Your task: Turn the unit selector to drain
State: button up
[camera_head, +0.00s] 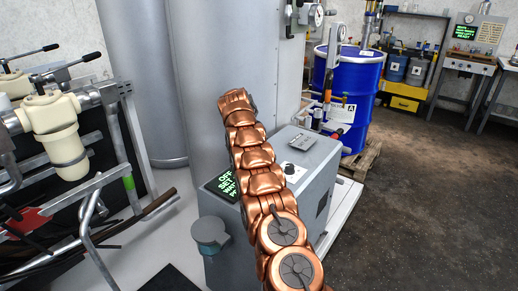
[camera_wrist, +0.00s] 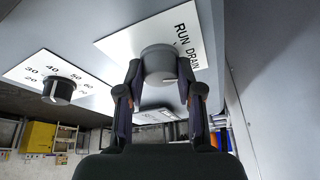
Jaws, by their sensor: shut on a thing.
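The unit selector (camera_wrist: 159,62) is a round grey knob on a white plate (camera_wrist: 123,41) with the words RUN and DRAIN in the wrist view. My gripper (camera_wrist: 160,80) is shut on the knob, one finger on each side. The knob's pointer mark is not clear, so I cannot tell its setting. In the head view my copper arm reaches over the grey unit (camera_head: 318,160), and it hides the gripper and the selector. The unit's dark screen (camera_head: 222,184) shows green text, partly covered by my arm; OFF and SET can be read.
A black dial (camera_wrist: 59,90) with a numbered scale sits left of the selector. A large grey tank (camera_head: 225,60) stands behind the unit. A blue drum (camera_head: 352,90) stands on a pallet at the back right. Pipework with a cream filter housing (camera_head: 55,130) is at left. The right floor is clear.

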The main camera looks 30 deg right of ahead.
jog(key=shift+m+p, duration=0.3)
jog(key=shift+p, duration=0.4)
jog(key=shift+s+d+f+m+g+p, duration=0.15)
jog(key=shift+m+g+p, duration=0.35)
jog(key=shift+p, duration=1.25)
jog(key=o, duration=1.1)
jog(key=shift+o, duration=0.3)
jog(key=shift+r, duration=0.25)
jog(key=shift+a+r, duration=0.3)
jog(key=shift+r, duration=0.1)
jog(key=shift+w+a, duration=0.25)
jog(key=shift+a, duration=1.55)
jog(key=shift+w+a, duration=0.25)
jog(key=shift+a, duration=1.55)
jog(key=shift+w+a, duration=0.25)
jog(key=shift+a, duration=1.55)
jog(key=shift+w+a, duration=0.1)
jog(key=shift+a, duration=0.5)
